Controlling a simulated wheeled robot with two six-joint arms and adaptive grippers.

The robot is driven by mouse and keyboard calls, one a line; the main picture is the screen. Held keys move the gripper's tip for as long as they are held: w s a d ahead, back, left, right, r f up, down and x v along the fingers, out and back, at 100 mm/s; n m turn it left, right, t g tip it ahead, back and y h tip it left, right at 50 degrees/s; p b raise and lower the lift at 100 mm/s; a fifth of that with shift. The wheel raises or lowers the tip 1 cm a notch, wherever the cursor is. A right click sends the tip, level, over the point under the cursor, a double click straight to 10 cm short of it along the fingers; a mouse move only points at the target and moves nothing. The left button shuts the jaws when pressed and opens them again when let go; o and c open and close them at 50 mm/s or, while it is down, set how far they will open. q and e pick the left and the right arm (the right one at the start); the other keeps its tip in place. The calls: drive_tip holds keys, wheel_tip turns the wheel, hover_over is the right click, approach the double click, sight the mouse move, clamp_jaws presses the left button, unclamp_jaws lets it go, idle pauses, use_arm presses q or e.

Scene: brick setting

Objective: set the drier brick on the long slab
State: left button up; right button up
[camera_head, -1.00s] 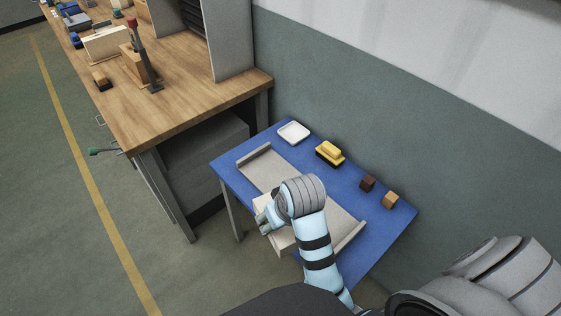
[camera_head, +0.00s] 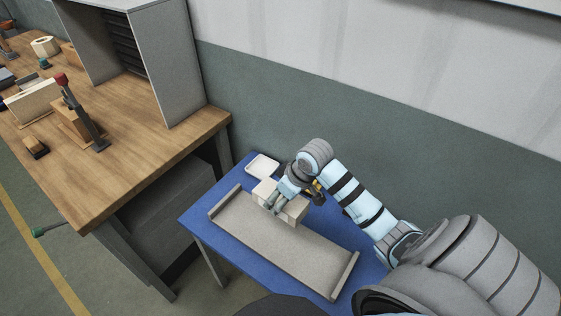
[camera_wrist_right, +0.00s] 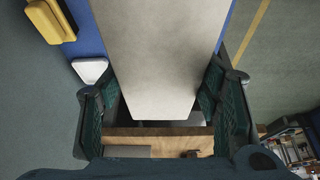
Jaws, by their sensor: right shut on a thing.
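My right gripper (camera_head: 277,202) is shut on a pale, off-white brick (camera_head: 295,211) over the back edge of the long slab. In the right wrist view the brick (camera_wrist_right: 160,50) fills the middle, between the two dark fingers of the right gripper (camera_wrist_right: 160,105). The long slab (camera_head: 275,243) is grey with a raised ridge at each end and lies on the blue table; its top is otherwise bare. I cannot tell whether the brick touches the slab. My left gripper is not in view.
A white dish (camera_head: 262,165) sits at the blue table's (camera_head: 196,216) back left corner. A yellow and black thing (camera_head: 318,191) is partly hidden behind my right arm; its yellow top shows in the wrist view (camera_wrist_right: 58,18). A wooden workbench (camera_head: 130,150) with tools stands at left.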

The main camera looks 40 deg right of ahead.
use_arm(q)
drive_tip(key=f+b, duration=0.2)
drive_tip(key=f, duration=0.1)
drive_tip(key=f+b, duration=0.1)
drive_tip(key=b, duration=0.1)
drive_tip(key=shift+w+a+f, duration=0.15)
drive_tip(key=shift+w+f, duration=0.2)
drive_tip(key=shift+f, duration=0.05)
use_arm(e)
drive_tip(key=f, duration=1.7)
drive_tip(key=shift+w+a+f, duration=0.2)
drive_tip(key=shift+a+f, duration=0.1)
drive_tip(key=shift+f, duration=0.1)
drive_tip(key=shift+f, duration=0.15)
drive_tip(key=o, duration=1.5)
use_arm(q)
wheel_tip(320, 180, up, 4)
drive_tip(key=p, duration=0.4)
use_arm(e)
drive_tip(key=v, duration=1.2)
drive_tip(key=shift+r, duration=0.2)
